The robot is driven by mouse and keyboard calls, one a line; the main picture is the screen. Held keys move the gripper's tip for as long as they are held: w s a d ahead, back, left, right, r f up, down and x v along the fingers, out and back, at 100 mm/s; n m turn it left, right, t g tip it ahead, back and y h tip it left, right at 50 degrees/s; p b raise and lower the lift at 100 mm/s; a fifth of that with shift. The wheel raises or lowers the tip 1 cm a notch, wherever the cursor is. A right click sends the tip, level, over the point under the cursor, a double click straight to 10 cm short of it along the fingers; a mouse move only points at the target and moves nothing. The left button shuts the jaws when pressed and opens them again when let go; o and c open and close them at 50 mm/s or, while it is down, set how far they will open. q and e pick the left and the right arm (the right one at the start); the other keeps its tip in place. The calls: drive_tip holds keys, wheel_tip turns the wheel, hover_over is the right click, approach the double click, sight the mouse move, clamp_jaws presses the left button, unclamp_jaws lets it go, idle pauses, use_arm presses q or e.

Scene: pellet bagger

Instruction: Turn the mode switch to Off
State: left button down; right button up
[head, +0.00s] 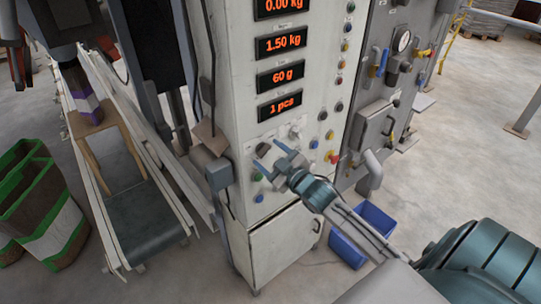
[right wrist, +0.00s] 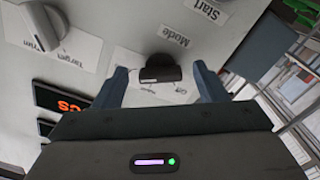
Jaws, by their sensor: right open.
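The mode switch is a black knob (right wrist: 160,74) on the panel, under an upside-down "Mode" label (right wrist: 177,34) in the right wrist view. A small "Off" label (right wrist: 181,90) sits just to its lower right there, partly covered. In the head view the black knob (head: 263,149) shows beside my right gripper (head: 271,157). The right gripper is open, with one finger on each side of the knob; the wrist view shows gaps between fingers and knob. Which mark the knob points at is unclear. My left gripper is not in view.
A grey knob (right wrist: 38,28) and a "Start" label (right wrist: 205,9) lie near the switch. A red button (head: 334,158) and coloured buttons are right of the gripper. A grey box (head: 219,174) projects from the cabinet's left edge. A conveyor (head: 146,220) stands left.

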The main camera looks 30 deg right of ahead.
drive_tip(key=c, duration=1)
